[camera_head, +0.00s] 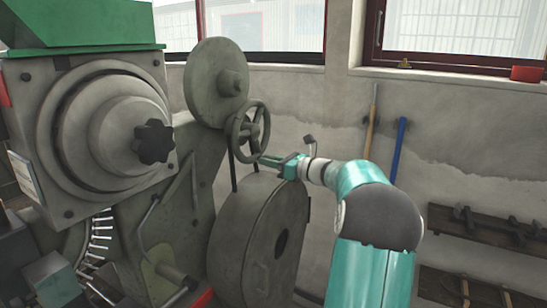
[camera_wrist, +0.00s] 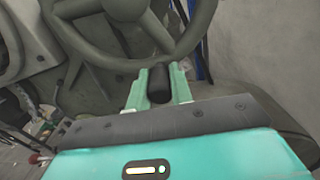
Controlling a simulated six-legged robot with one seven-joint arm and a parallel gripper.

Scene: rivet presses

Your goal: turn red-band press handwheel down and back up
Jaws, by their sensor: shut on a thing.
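The grey-green press (camera_head: 190,150) fills the left and middle of the head view. Its spoked handwheel (camera_head: 236,135) stands on the press's right side, below a large round disc. In the wrist view the handwheel's rim and spokes (camera_wrist: 100,55) fill the top. My gripper (camera_head: 264,160) is at the lower edge of the wheel. In the wrist view its two green fingers (camera_wrist: 158,82) are shut on the wheel's black handle (camera_wrist: 159,87), one on each side. A red patch (camera_head: 201,299) shows low on the press; I cannot tell whether it is the band.
A large round drum-like housing (camera_head: 245,245) sits just below the wheel and gripper. A black star knob (camera_head: 153,142) is on the press at left. A wall with windows, two long-handled tools (camera_head: 398,145) and dark shelves (camera_head: 490,230) stand behind and right.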

